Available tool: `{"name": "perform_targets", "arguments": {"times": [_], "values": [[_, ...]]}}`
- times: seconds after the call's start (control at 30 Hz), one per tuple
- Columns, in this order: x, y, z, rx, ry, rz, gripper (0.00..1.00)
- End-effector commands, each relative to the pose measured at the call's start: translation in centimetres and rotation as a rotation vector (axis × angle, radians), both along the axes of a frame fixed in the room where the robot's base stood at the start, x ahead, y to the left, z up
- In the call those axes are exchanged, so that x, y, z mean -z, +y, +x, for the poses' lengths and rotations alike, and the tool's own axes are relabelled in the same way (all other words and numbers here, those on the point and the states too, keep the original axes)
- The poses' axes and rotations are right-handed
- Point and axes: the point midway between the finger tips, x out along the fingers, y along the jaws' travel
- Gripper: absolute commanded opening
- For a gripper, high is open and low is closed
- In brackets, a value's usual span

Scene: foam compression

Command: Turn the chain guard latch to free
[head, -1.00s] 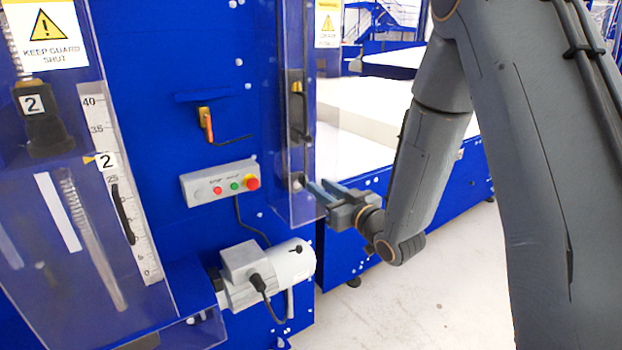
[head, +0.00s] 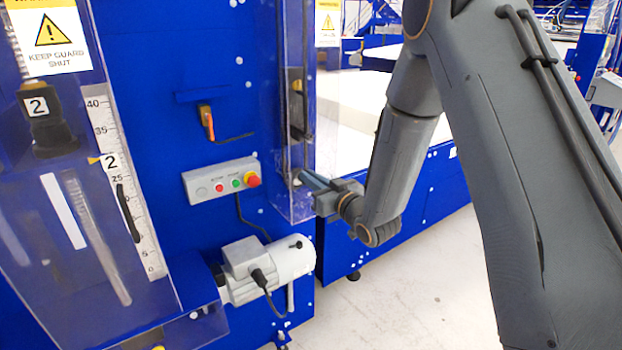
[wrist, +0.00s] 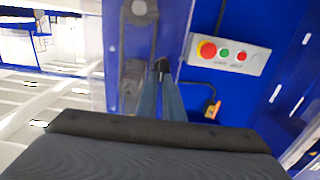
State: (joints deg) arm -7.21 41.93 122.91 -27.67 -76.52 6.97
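The chain guard (head: 296,60) is a tall clear plastic box on the right edge of the blue machine panel. Its clear wall (wrist: 178,30) also shows in the wrist view. A small dark piece, likely the latch (wrist: 160,66), sits at my fingertips there; its turn angle is too blurred to tell. My gripper (head: 302,177) is at the guard's lower end, with its two blue-grey fingers pointing at it. In the wrist view the fingers (wrist: 160,82) look slightly apart around or just short of the dark piece. I cannot tell whether they touch it.
A control box with an emergency stop (head: 222,180) is left of the guard, below an orange-handled switch (head: 206,122). A grey motor (head: 268,268) juts out below. A clear guarded column with a scale (head: 130,190) stands at left. Floor at lower right is clear.

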Motion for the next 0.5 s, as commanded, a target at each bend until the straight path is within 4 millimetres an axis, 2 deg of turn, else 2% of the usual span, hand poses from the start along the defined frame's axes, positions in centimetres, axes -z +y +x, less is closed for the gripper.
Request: {"name": "perform_targets", "arguments": {"times": [0.27, 0.5], "values": [[0.02, -0.09, 0.05, 0.001, 0.018, 0.027, 0.00], [0.09, -0.29, 0.20, 0.001, 0.090, 0.133, 0.00]]}}
